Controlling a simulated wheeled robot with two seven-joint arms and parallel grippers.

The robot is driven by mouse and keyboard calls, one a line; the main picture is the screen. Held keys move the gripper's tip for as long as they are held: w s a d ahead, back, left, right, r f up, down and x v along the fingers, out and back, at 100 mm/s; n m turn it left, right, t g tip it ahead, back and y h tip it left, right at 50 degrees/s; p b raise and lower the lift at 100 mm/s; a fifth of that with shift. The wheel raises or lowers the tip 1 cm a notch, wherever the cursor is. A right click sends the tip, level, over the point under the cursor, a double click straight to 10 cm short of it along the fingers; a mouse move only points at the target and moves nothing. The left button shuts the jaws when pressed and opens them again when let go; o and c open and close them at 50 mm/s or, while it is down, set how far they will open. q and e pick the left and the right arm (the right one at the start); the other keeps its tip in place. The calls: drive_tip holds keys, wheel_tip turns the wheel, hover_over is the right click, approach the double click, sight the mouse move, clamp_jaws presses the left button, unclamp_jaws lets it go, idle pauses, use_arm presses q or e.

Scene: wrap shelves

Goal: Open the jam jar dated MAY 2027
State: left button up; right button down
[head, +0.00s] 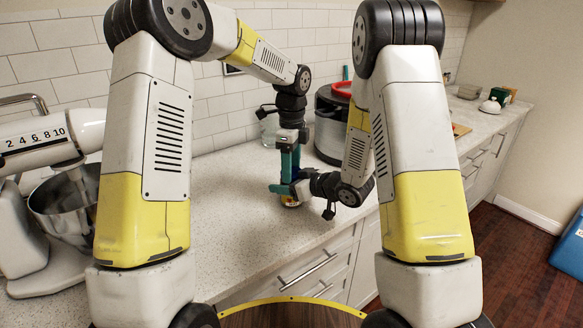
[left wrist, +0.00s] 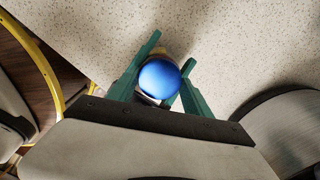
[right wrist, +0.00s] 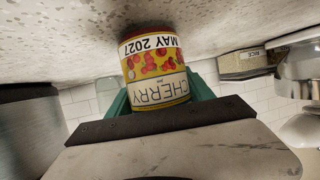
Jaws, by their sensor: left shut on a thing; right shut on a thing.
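The jam jar (head: 290,203) is at the counter's front part, mostly hidden by my grippers in the head view. In the right wrist view its label (right wrist: 157,80) reads CHERRY and MAY 2027, upside down in the picture. My right gripper (right wrist: 158,92) is shut on the jar's body from the side. In the left wrist view a round blue lid (left wrist: 159,78) sits between the green fingers of my left gripper (left wrist: 170,70), which points down from above and is shut on it. I cannot tell whether the lid is still seated on the jar.
A stand mixer with a steel bowl (head: 68,203) is at the left. A steel cooker (head: 326,135) stands behind my grippers at the back wall. A RICE container (right wrist: 244,63) shows in the right wrist view. The speckled counter (head: 232,205) is clear left of the jar.

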use_arm(q)
drive_tip(key=shift+n, duration=0.6)
drive_tip(key=o, duration=1.5)
drive_tip(key=shift+o, duration=0.2)
wheel_tip(320, 180, up, 4)
drive_tip(key=shift+r, duration=0.2)
drive_tip(key=shift+c, duration=0.2)
drive_tip(key=shift+d+r+m, duration=0.1)
drive_tip(key=shift+r+m, duration=0.7)
drive_tip(key=shift+m, duration=0.2)
drive_tip(key=shift+r+m, duration=0.7)
drive_tip(key=shift+r, duration=0.1)
drive_tip(key=shift+f, duration=3.85)
